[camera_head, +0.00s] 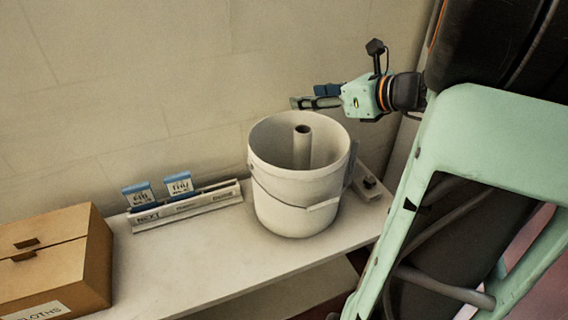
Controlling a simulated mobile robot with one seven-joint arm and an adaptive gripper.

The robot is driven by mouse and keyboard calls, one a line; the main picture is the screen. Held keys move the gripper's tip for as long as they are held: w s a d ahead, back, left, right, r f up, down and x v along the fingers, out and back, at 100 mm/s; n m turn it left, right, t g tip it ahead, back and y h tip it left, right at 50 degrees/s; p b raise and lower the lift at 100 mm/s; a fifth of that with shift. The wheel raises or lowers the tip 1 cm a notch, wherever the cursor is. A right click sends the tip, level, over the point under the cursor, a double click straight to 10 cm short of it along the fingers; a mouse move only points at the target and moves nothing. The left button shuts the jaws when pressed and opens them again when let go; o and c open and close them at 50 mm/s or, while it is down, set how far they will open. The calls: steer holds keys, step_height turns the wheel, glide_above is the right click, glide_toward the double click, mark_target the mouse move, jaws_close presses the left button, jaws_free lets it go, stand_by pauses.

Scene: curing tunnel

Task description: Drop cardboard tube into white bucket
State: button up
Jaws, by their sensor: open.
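The white bucket (290,198) stands on a white shelf, its open mouth facing up and its handle hanging down the front. The cardboard tube (302,150) stands nearly upright inside the bucket. Its hollow top end shows near the rim, and its lower end is hidden by the bucket's front wall. My gripper (303,103) is above the bucket at its back right, pointing left. It is open and holds nothing, apart from the tube.
A cardboard box (60,262) sits at the left end of the shelf (215,258). A rack (188,207) with blue-topped cards (179,184) stands along the wall, left of the bucket. A small light-coloured block (372,188) lies right of the bucket. The front middle of the shelf is clear.

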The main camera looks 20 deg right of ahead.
steer(key=v, duration=1)
steer(key=shift+s, duration=0.25)
steer(key=shift+d, duration=0.1)
